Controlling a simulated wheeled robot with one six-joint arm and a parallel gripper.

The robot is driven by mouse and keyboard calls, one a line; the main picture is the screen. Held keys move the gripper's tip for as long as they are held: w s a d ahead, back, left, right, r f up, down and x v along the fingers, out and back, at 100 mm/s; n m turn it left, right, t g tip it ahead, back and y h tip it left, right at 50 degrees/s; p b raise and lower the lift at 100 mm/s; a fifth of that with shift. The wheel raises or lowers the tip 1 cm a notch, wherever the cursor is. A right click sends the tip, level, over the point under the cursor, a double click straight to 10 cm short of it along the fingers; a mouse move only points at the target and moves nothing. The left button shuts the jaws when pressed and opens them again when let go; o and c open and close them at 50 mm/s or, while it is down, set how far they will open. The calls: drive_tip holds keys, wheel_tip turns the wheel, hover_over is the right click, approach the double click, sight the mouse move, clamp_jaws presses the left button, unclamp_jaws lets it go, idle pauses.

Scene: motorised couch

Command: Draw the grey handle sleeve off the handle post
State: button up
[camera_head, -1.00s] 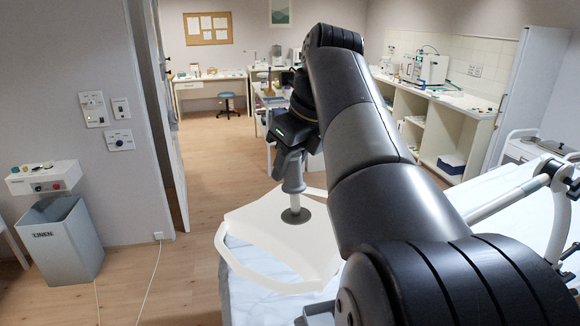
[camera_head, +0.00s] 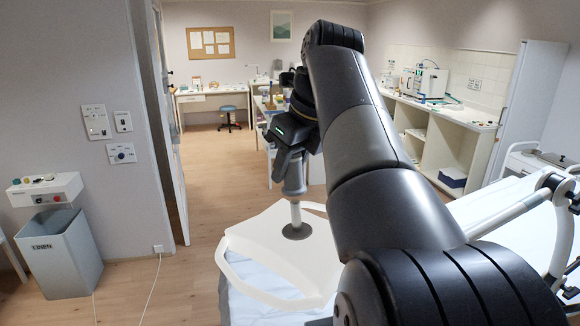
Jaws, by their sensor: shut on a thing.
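My gripper (camera_head: 292,160) is shut on the grey handle sleeve (camera_head: 293,181), which is upright. Below the sleeve, a length of the pale handle post (camera_head: 296,214) is bare. The post rises from a dark round base (camera_head: 297,231) on a flat white panel with a looped rim (camera_head: 262,241). The sleeve is in line above the post. I cannot tell whether the post's top is still inside it. The fingertips are partly hidden by my gripper's body.
A couch with a pale sheet (camera_head: 475,255) and a rail (camera_head: 510,213) lies at right, partly behind my arm. A linen bin (camera_head: 60,255) stands at left under a wall control box (camera_head: 45,190). The wooden floor between bin and panel is mostly clear, with a thin cable.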

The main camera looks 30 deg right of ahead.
drive_tip(key=shift+r, duration=0.1)
drive_tip(key=shift+r, duration=3.4)
